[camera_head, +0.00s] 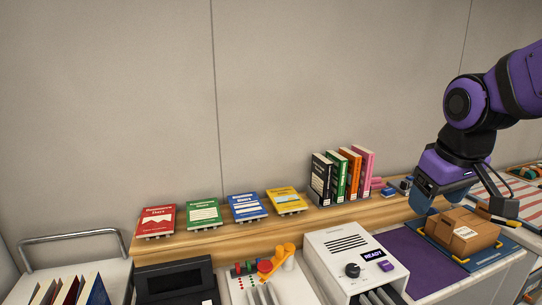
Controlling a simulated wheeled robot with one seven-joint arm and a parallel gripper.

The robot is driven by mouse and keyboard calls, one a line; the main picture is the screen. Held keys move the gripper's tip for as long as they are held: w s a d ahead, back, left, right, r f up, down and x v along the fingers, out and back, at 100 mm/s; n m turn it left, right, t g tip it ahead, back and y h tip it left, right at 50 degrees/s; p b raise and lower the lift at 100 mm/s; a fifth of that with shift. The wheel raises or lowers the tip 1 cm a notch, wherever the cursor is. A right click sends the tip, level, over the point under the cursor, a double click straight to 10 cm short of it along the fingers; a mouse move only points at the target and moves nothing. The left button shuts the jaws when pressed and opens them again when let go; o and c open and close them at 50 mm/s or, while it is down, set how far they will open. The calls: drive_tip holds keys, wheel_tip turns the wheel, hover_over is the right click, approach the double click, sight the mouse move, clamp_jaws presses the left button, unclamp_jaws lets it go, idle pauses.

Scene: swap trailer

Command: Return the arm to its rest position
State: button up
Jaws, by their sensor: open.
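My purple and black arm (475,110) comes in from the upper right. My gripper (465,199) hangs at its end, pointing down, just above and behind a brown cardboard box (462,233) with a white label. The jaws are open with nothing seen between them. The box lies on a dark blue mat (431,243) at the right. I cannot tell whether a fingertip touches the box.
A wooden shelf (330,215) runs along the wall with several display books, including a red one (157,221), and several upright books (342,174). A white machine reading READY (340,250) stands in front. A book cart (75,262) is at the left.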

drive_tip(key=s+d+r+m+t, duration=0.1)
drive_tip(key=s+r+m, duration=0.1)
drive_tip(key=s, duration=1)
drive_tip(key=shift+s+d+r+m+t+y, duration=0.15)
drive_tip(key=shift+d+r+m+t+y, duration=0.2)
drive_tip(key=shift+r, duration=0.4)
drive_tip(key=shift+a, duration=0.1)
